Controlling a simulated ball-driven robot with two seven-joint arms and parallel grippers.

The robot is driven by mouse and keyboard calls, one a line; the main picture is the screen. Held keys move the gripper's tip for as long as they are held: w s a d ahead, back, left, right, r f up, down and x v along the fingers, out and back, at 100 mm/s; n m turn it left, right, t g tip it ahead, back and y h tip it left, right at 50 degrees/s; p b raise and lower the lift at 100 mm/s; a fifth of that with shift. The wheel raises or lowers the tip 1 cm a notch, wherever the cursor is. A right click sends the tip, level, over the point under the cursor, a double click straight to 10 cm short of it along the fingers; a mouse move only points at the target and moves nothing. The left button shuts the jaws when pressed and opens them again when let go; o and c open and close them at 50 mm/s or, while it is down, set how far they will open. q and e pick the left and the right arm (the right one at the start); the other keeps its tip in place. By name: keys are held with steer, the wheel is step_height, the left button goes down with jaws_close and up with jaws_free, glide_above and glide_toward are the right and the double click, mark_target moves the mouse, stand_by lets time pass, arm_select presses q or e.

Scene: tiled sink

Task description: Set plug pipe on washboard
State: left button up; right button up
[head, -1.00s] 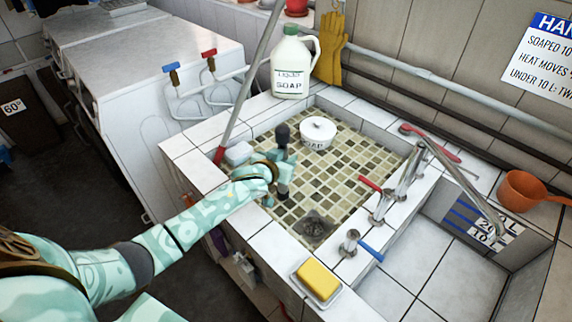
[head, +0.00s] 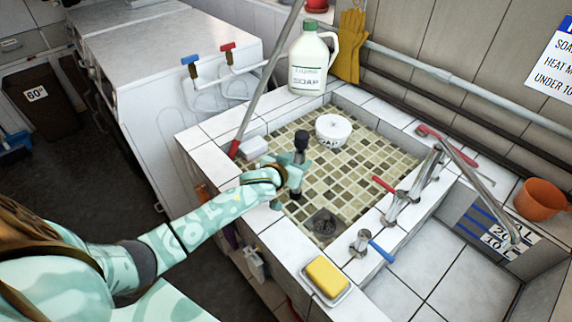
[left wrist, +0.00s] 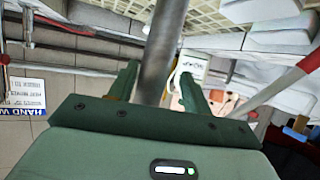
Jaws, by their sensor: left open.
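The plug pipe (head: 301,142), a metal tube with a dark knobbed top, stands roughly upright in the mosaic-floored sink, near its left wall. My left gripper (head: 293,174) is at the pipe's middle. In the left wrist view the grey metal pipe (left wrist: 164,45) runs between the two green fingers of the left gripper (left wrist: 158,84). The fingers are apart, with visible gaps on both sides of the pipe. The pipe's foot is partly hidden, so its contact with the floor cannot be told. I cannot make out a ribbed washboard. My right gripper is out of view.
The drain (head: 322,223) is right of the pipe's foot. A round white tub (head: 333,130) sits farther back in the sink. A soap jug (head: 308,65) stands on the back rim, and a yellow sponge (head: 327,276) on the front rim. Taps (head: 400,203) line the right rim.

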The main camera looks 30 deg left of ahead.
arm_select(q)
steer(key=p+v, duration=0.2)
steer(key=v, duration=0.7)
steer(key=shift+s+r, duration=0.2)
steer(key=shift+s, duration=0.05)
